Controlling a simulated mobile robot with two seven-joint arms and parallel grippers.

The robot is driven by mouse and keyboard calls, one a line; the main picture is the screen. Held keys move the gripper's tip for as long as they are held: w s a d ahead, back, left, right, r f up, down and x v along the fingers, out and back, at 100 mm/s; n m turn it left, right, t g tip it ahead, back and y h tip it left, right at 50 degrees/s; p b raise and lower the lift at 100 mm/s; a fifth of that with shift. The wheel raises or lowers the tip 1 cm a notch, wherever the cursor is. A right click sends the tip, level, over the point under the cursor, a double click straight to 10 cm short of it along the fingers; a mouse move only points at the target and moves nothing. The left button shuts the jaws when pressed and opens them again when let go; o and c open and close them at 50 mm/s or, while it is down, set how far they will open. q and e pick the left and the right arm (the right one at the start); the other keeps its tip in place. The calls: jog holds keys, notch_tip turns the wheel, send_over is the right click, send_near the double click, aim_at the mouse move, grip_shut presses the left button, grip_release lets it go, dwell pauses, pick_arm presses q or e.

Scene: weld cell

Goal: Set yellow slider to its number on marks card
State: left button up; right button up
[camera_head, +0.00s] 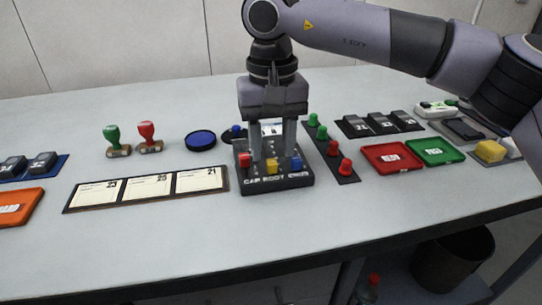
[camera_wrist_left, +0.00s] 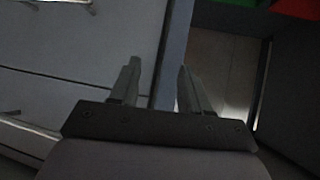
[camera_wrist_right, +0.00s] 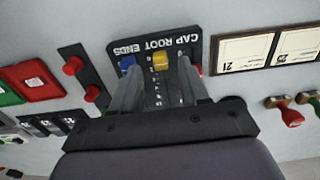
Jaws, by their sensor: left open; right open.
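A black slider box (camera_head: 285,183) lettered CAP, ROOT, ENDS has a red slider (camera_head: 245,160), a yellow slider (camera_head: 271,167) and a blue slider (camera_head: 296,163) at its front edge. My right gripper (camera_head: 273,157) points down over the box, open, with its fingers either side of the yellow slider's column. In the right wrist view the yellow slider (camera_wrist_right: 160,61) shows between the open fingers; contact cannot be told. A white card (camera_head: 272,129) behind the box is mostly hidden; its print is unreadable. My left gripper (camera_wrist_left: 158,80) is open and empty, away from the table objects.
A frame of three cards (camera_head: 150,189) reading 23, 25, 21 lies left of the box. A black strip with red and green knobs (camera_head: 332,148) is close on its right. Red tray (camera_head: 392,158), green tray (camera_head: 436,151), blue pad (camera_head: 201,140) and two stamps (camera_head: 147,137) lie around.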

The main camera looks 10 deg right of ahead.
aim_at(265, 153)
notch_tip(265, 153, down, 2)
jog(key=shift+f, duration=0.35)
grip_shut()
jog(key=shift+w+r, duration=0.15)
jog(key=shift+w, duration=0.1)
jog(key=w+p, duration=0.3)
jog(key=shift+w+a+r+p, duration=0.1)
jog(key=shift+w+p, duration=0.25)
jog(key=shift+w, duration=0.05)
jog(key=shift+w+f+p, duration=0.2)
jog(key=shift+w+p, duration=0.1)
jog(key=shift+w, duration=0.3)
